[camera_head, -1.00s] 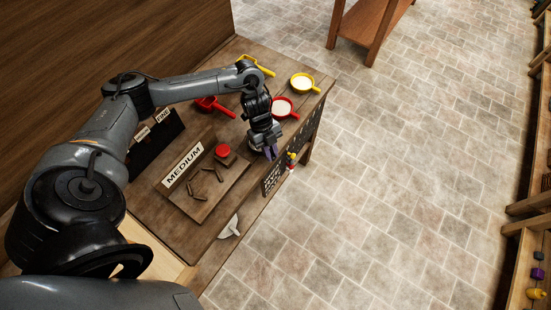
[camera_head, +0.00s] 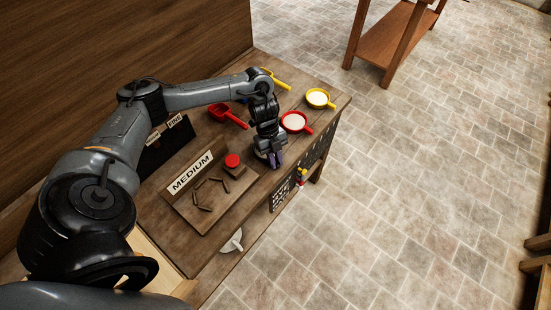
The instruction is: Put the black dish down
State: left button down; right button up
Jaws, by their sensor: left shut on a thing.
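My left gripper (camera_head: 275,159) is low at the front edge of the wooden bench (camera_head: 218,249), right of the red button and below the red scoop. It is shut, and the black dish between its fingers is mostly hidden by the dark wrist and too small to make out. Whether the dish touches the bench I cannot tell. My right gripper is not in view.
A red scoop (camera_head: 295,122) and a yellow scoop (camera_head: 318,98), both with pale contents, stand at the back right. An empty-looking red scoop (camera_head: 225,115) lies behind my arm. A board marked MEDIUM (camera_head: 193,172) carries several dark sticks, with a red button (camera_head: 232,160) beside it.

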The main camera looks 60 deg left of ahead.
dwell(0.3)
pick_arm(q)
jog(key=c, duration=1)
grip_release()
jog(key=shift+r, duration=0.1)
